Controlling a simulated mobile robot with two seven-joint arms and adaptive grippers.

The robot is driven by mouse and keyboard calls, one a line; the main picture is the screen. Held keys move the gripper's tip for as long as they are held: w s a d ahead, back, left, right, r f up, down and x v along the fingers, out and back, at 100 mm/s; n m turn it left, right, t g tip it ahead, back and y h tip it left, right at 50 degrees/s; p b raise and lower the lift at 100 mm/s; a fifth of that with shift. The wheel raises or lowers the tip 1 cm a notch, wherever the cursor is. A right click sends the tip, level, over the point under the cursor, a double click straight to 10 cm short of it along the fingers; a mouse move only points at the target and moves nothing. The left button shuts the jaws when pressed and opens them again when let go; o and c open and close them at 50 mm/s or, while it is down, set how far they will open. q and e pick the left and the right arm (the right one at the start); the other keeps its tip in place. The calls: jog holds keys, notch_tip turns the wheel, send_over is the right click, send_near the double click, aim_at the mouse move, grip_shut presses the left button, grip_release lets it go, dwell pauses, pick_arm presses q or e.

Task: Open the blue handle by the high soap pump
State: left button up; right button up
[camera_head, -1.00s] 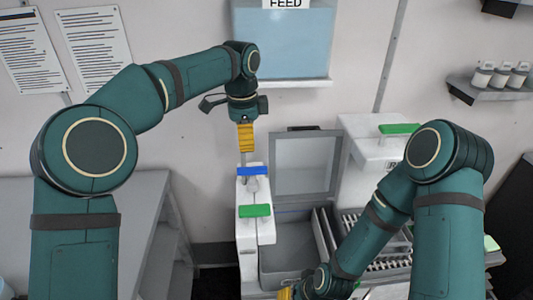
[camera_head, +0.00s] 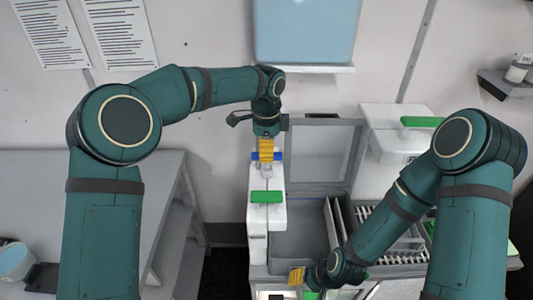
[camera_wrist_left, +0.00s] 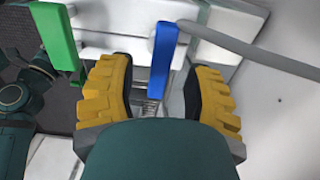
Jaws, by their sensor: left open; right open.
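The blue handle (camera_head: 279,156) sits on a white pump unit, partly hidden behind my left gripper (camera_head: 266,150) in the head view. In the left wrist view the blue handle (camera_wrist_left: 162,57) stands between and just beyond the two yellow fingers of my left gripper (camera_wrist_left: 157,95), which is open. I cannot tell whether a finger touches it. A green handle (camera_head: 267,197) is on the same white unit (camera_head: 266,225), nearer to me; it also shows in the left wrist view (camera_wrist_left: 58,37). My right gripper (camera_head: 297,276) is low, near the front of the machine; its finger gap is hard to see.
An open grey bin (camera_head: 300,240) with a raised lid (camera_head: 325,152) is right of the white unit. Another green handle (camera_head: 421,122) tops the white box at right. A blue tank (camera_head: 306,30) hangs above. A grey table (camera_head: 150,165) is at left.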

pick_arm(q)
jog(key=shift+f, duration=1)
grip_shut()
